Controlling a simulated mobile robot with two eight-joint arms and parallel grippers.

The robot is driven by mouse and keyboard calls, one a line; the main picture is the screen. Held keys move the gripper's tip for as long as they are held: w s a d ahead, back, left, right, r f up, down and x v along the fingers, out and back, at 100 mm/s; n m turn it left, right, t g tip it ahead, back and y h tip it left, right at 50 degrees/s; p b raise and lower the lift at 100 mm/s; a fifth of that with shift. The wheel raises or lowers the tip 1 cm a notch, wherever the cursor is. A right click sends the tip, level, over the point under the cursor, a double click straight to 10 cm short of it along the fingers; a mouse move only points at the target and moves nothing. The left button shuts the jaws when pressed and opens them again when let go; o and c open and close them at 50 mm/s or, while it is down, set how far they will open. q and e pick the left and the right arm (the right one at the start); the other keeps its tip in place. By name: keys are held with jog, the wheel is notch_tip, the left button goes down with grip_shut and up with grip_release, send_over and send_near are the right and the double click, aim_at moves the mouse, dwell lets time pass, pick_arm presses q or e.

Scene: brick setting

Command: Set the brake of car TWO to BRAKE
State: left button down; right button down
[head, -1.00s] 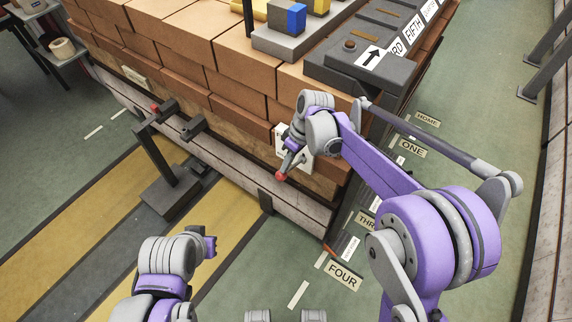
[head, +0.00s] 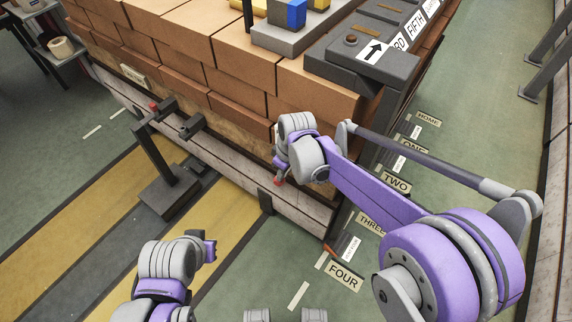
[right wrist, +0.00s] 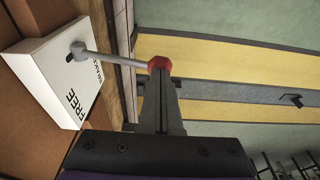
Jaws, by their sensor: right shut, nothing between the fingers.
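The brake of a brick car has a white plate (right wrist: 45,75) marked FREE, with a second label partly hidden. A grey lever (right wrist: 112,58) runs from its pivot on the plate to a red knob (right wrist: 159,63). In the head view the red knob (head: 278,182) shows low on the car's side, and my right arm hides most of the plate. My right gripper (right wrist: 160,82) is shut and empty, with its fingertips at the knob; I cannot tell whether they touch. The head view shows part of my left arm, but not its fingers. I cannot read the car's number on it.
The brick stack (head: 185,55) rises behind the brake. A dark stand (head: 165,165) with a red-tipped bar is to the left. Floor labels ONE, TWO (head: 396,184), THREE and FOUR (head: 344,277) run along the car's right side. Green floor is open in front.

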notch_tip(320, 180, down, 10)
jog(key=s+a+t+h+b, duration=0.1)
jog(key=s+t+h+b, duration=0.1)
jog(key=t+b, duration=0.2)
jog(key=b, duration=0.3)
jog(key=shift+h, duration=0.4)
jog(key=shift+f, duration=0.15)
